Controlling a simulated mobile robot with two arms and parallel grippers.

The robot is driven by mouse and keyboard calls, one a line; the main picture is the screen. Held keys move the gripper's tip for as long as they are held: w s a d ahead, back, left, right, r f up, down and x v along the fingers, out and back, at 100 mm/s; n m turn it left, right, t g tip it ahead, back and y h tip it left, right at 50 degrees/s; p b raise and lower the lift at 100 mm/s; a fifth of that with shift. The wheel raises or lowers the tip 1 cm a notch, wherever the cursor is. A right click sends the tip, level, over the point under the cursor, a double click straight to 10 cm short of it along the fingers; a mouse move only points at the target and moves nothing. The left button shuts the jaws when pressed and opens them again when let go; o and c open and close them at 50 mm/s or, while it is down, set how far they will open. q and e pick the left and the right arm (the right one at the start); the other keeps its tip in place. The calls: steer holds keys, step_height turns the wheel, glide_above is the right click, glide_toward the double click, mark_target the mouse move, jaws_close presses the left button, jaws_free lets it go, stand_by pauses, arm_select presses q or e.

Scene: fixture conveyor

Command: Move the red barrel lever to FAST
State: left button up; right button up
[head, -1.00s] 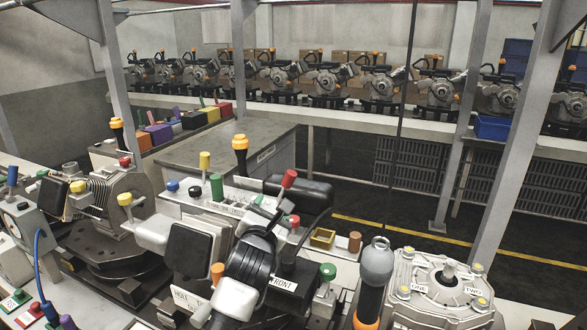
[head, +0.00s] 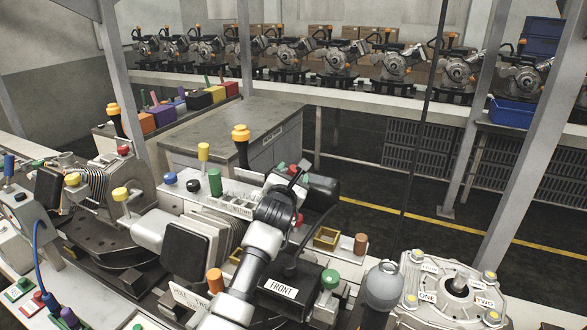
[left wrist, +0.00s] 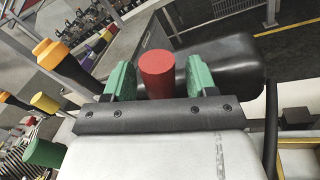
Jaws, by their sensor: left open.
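The red barrel lever (head: 304,164) shows only as a small red patch behind my left gripper in the head view. In the left wrist view, its red cylindrical end (left wrist: 157,76) stands between the two green fingers. My left gripper (head: 291,170) is open around it, with a finger on each side. The left gripper's fingers also show in the wrist view (left wrist: 157,84). The lever's base and any FAST marking are hidden or unreadable. My right gripper is not in view.
A black box marked FRONT (head: 290,290) is close to my left arm. A green knob (head: 215,182), a yellow knob (head: 203,152) and an orange-topped post (head: 241,145) stand left of the gripper. A small brass tray (head: 326,238) is at its right.

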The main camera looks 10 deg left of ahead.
arm_select(q)
steer(key=shift+w, duration=1)
jaws_close()
